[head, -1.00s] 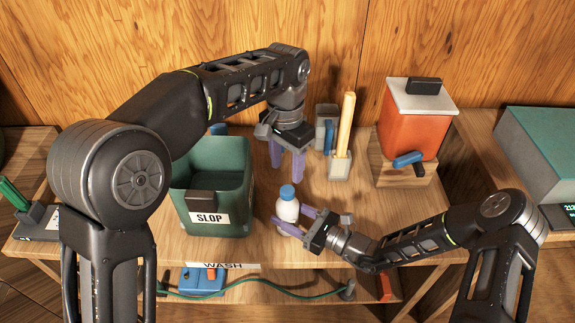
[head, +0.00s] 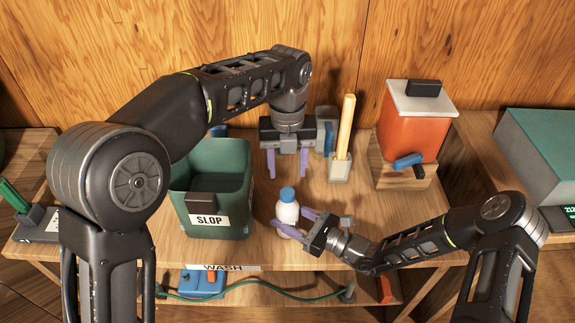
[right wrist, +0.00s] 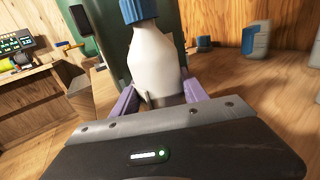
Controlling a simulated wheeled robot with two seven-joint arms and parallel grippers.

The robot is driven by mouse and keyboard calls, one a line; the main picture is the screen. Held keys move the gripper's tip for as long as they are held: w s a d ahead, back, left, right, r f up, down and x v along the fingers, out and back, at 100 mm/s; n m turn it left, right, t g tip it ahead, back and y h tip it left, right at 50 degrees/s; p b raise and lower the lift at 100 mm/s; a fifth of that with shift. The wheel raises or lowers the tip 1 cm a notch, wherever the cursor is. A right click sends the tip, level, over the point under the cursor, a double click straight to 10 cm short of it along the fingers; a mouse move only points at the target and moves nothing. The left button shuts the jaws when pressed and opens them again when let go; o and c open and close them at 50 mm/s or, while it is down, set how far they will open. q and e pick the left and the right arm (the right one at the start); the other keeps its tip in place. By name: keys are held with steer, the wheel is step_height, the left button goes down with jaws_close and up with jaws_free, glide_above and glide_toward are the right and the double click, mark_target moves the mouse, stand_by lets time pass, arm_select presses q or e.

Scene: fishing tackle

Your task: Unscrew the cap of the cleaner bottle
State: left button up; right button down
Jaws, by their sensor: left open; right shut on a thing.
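The cleaner bottle (head: 287,215) is white and stands upright near the front edge of the table, with its blue cap (head: 287,194) on top. My right gripper (head: 291,223) is shut around the bottle's body from the right. In the right wrist view the bottle (right wrist: 156,60) stands between the purple fingers, and the lower part of the blue cap (right wrist: 137,10) shows at the top edge. My left gripper (head: 288,176) points down with its fingers apart and empty. It is behind and above the cap, not touching it.
A green SLOP bin (head: 215,190) stands just left of the bottle. Behind are a grey holder with a tan stick (head: 344,140) and an orange container with a white lid (head: 410,125). The table right of my left gripper is partly free.

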mark_target(287, 192)
arm_select(q)
steer(key=shift+m, duration=0.3)
steer(key=shift+f, duration=0.15)
steer(key=shift+f, duration=3.9)
steer(key=shift+c, duration=0.2)
jaws_close()
